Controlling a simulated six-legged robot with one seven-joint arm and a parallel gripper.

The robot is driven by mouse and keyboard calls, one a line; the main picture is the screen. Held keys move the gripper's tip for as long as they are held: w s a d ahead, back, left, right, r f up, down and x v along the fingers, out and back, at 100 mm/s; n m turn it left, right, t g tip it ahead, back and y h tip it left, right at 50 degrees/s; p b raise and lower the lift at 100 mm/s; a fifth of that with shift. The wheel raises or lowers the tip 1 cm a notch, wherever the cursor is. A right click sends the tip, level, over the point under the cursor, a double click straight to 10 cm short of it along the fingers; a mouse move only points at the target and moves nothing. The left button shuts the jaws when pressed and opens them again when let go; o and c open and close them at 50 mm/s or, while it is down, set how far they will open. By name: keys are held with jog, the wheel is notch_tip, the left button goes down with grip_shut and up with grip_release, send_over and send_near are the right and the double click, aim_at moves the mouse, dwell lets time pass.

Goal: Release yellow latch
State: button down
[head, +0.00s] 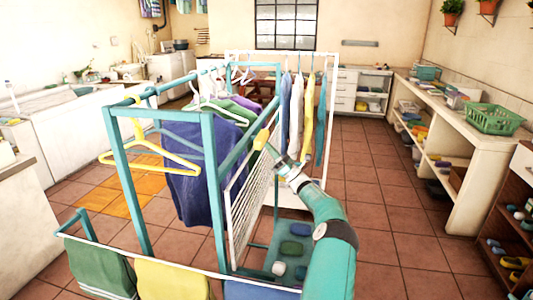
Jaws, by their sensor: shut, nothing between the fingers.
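A small yellow latch (261,139) sits on the upper right side of the teal-framed drying rack (212,183), near the top of its white wire mesh panel (240,205). My gripper (271,151) is shut at the end of my teal arm. It reaches up from the lower right, and its tip appears at the lower right edge of the latch. I cannot tell whether the tip touches it. The fingers are small and partly blend with the mesh behind.
A yellow hanger (150,157) and purple cloth (195,165) hang in the rack. Folded towels (173,281) hang along its front rail. A teal lower shelf (258,266) carries small items. A white frame with hanging clothes (297,110) stands behind. Tiled floor (390,215) is clear at right, before the counter (455,125).

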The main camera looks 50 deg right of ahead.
jog(key=shift+d+r, duration=0.15)
dwell(0.6)
jog(key=v, duration=1.3)
jog(key=shift+s+f, duration=0.25)
jog(key=shift+s, duration=0.05)
